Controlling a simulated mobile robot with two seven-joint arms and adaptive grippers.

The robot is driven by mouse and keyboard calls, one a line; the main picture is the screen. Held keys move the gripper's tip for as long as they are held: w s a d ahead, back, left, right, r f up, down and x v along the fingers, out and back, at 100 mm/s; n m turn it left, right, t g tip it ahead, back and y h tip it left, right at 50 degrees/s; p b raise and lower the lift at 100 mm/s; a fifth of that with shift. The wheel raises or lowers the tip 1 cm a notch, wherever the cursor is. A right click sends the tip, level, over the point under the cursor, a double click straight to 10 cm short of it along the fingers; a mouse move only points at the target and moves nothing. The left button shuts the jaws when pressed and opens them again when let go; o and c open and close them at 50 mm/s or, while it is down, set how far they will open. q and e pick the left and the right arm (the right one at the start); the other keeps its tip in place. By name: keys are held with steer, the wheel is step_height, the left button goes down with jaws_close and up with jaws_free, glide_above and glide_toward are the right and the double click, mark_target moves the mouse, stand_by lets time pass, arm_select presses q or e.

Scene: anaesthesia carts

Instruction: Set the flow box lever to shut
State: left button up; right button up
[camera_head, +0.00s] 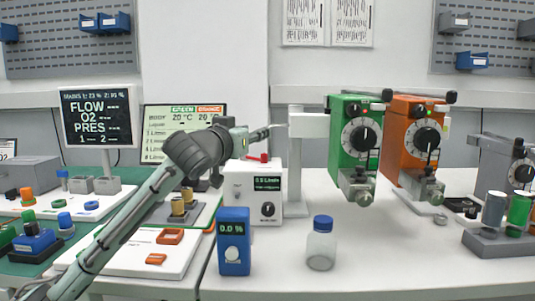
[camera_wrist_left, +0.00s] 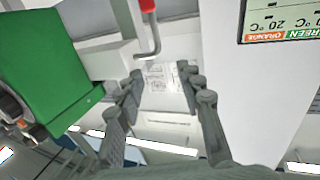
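The flow box (camera_head: 268,187) is a white box with a small green-text display and a black knob, on the white table at the middle. A red lever (camera_head: 264,157) shows at its top, partly hidden behind my left gripper. My left gripper (camera_head: 268,132) is above the box, pointing right and away. In the left wrist view a red-tipped bent metal rod (camera_wrist_left: 148,6), likely this lever, shows at the top edge. The left gripper's fingers (camera_wrist_left: 163,80) are spread there with nothing between them; the rod is beyond them, apart. My right gripper is not in view.
A white post (camera_head: 296,165) stands right of the box, beside green (camera_head: 345,137) and orange (camera_head: 405,145) vaporizers. A blue 0.0 % meter (camera_head: 233,255) and blue-capped bottle (camera_head: 321,245) stand in front. Screens stand behind left.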

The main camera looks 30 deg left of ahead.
arm_select(q)
steer(key=b, duration=0.1)
glide_toward(263, 155)
steer(key=d+x, duration=0.1)
steer(key=x, duration=0.5)
steer(key=a+p+x, duration=0.1)
steer(key=x, duration=0.2)
steer(key=shift+w+a+r, duration=0.1)
steer(key=shift+w+r, duration=0.05)
steer(key=shift+w, duration=0.15)
steer(key=shift+w+a+p, duration=0.1)
steer(key=shift+w+p, duration=0.2)
steer(key=shift+w, duration=0.35)
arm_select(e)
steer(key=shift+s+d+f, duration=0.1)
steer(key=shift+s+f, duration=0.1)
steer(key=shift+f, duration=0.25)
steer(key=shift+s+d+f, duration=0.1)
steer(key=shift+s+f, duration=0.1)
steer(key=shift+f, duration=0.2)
arm_select(q)
steer(key=shift+c, duration=0.4)
jaws_close()
